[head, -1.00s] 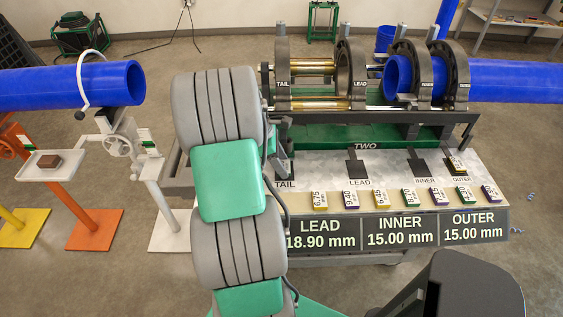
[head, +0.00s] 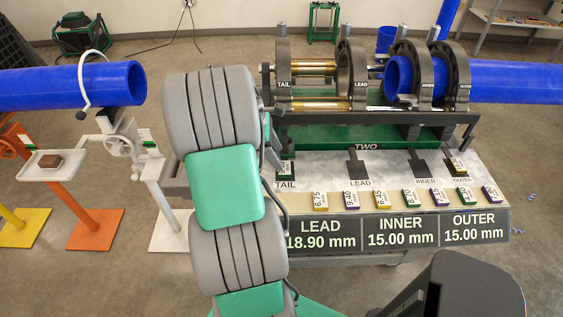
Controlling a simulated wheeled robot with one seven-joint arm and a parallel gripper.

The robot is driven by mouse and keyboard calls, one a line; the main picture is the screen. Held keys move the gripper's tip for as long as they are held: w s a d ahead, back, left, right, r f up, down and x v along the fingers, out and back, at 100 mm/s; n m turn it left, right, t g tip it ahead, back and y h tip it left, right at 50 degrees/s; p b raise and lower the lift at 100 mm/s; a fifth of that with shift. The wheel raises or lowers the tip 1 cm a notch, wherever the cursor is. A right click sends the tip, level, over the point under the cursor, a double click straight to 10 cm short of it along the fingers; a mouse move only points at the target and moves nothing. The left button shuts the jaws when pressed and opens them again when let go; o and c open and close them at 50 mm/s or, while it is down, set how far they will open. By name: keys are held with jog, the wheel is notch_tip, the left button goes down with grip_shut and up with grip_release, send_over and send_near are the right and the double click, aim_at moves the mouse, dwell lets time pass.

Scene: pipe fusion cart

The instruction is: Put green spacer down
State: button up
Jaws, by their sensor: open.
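A green spacer (head: 286,172) with a white label lies on the dark TAIL pad of the cart's top. My gripper (head: 272,158) shows only in part behind my arm, just left of this spacer. It is open, and the spacer looks clear of it; the fingertips are mostly hidden. Other green-edged spacers lie in the front row, one marked 8.70 (head: 408,198) and one further right (head: 464,196).
The LEAD pad (head: 358,166) and INNER pad (head: 419,168) are bare. A spacer (head: 457,166) lies on the OUTER pad. Yellow and purple spacers share the front row. Clamp rings (head: 351,75) and a blue pipe (head: 515,80) stand behind.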

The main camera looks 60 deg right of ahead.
jog(key=p+v, duration=0.1)
jog(key=v, duration=0.6)
jog(key=w+a+r+m+t+h, duration=0.1)
jog(key=w+a+r+t, duration=0.1)
jog(key=w+a, duration=0.45)
jog(key=w+a+r+m+t, duration=0.15)
jog(key=w+a, duration=0.25)
jog(key=a, duration=0.5)
jog(key=a+m+t+y, duration=0.1)
jog(key=a+t, duration=0.1)
jog(key=a, duration=1.1)
jog(key=s+a+f+m+t+y, duration=0.1)
jog(key=a+t+y, duration=0.1)
jog(key=a, duration=1.1)
jog(key=shift+s+m, duration=0.3)
jog(key=shift+m, duration=0.05)
